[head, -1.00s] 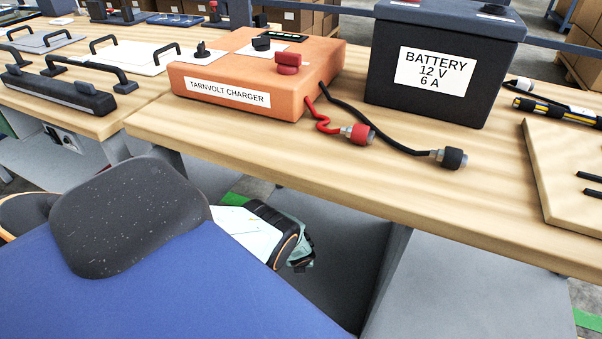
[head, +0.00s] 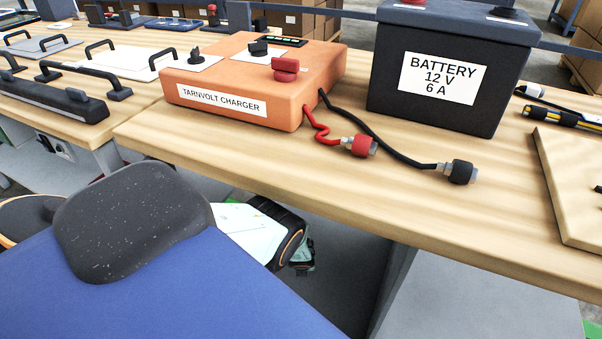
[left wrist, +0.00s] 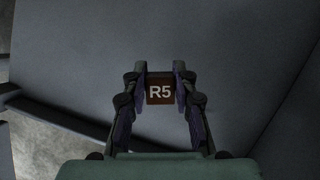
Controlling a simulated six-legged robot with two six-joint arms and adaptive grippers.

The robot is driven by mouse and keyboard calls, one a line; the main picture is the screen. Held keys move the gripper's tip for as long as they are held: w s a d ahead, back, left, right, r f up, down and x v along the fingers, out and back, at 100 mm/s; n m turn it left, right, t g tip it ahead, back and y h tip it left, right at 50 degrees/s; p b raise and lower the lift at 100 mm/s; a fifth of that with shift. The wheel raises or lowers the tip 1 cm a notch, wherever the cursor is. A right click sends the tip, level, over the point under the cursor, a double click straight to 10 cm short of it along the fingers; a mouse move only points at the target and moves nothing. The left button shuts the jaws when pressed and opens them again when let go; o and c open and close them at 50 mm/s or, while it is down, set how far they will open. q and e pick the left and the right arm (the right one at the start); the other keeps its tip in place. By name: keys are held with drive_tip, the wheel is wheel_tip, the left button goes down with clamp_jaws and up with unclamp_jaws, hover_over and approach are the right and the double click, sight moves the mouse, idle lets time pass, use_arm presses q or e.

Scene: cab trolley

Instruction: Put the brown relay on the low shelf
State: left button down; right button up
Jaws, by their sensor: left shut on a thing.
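The brown relay (left wrist: 160,93), a small block marked R5 in white, sits between the fingertips of my left gripper (left wrist: 160,75) in the left wrist view. The fingers are shut on its sides. Behind it is a plain grey surface (left wrist: 235,60); whether the relay touches it I cannot tell. In the head view my left arm reaches under the front of the wooden bench, and the relay is hidden there. Which surface is the low shelf is not clear; dark grey panels (head: 345,250) show below the bench top. My right gripper is in neither view.
The wooden bench (head: 300,175) overhangs my left arm. On it stand an orange charger (head: 240,75) with red and black leads, and a dark battery (head: 450,35). A board (head: 575,190) lies at the right. A lighter grey panel (head: 480,300) shows below the bench.

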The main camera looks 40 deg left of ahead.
sight(301, 279)
use_arm(q)
drive_tip(key=f+b, duration=0.1)
drive_tip(key=f, duration=0.1)
drive_tip(key=f+b, duration=0.2)
drive_tip(key=shift+s, duration=0.2)
drive_tip(key=shift+f+b, duration=1.1)
drive_tip(key=shift+b, duration=0.05)
drive_tip(key=shift+f+b, duration=0.55)
drive_tip(key=shift+b, duration=0.05)
drive_tip(key=c, duration=1)
unclamp_jaws()
